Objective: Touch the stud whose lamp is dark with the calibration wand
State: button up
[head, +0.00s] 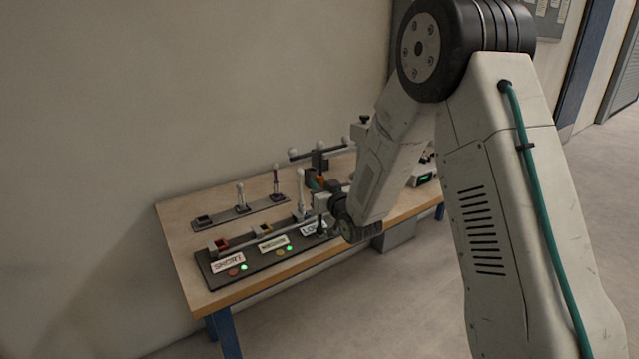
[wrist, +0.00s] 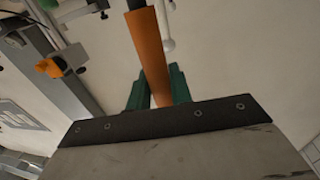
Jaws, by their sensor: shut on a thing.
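My gripper (head: 316,187) is over the bench, partly hidden behind my own forearm in the head view. In the wrist view its green jaws (wrist: 157,90) are shut on an orange handle (wrist: 150,55). A dark shaft (wrist: 136,4) runs on from the handle past the top edge, so the held wand's tip is out of that view. A dark bar with white balls (head: 318,145) stands behind the gripper in the head view; I cannot tell whether these are the studs. I cannot make out which stud lamp is dark.
A wooden bench (head: 176,215) stands against the wall. A front panel (head: 213,281) carries SHORT, MEDIUM and LONG labels; green lights (head: 243,267) glow there. A rear rack (head: 222,222) holds upright white-tipped rods. A white-ended rod (wrist: 168,44) is close to the handle in the wrist view.

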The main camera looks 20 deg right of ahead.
aim_at(321, 166)
jog(key=shift+r, duration=3)
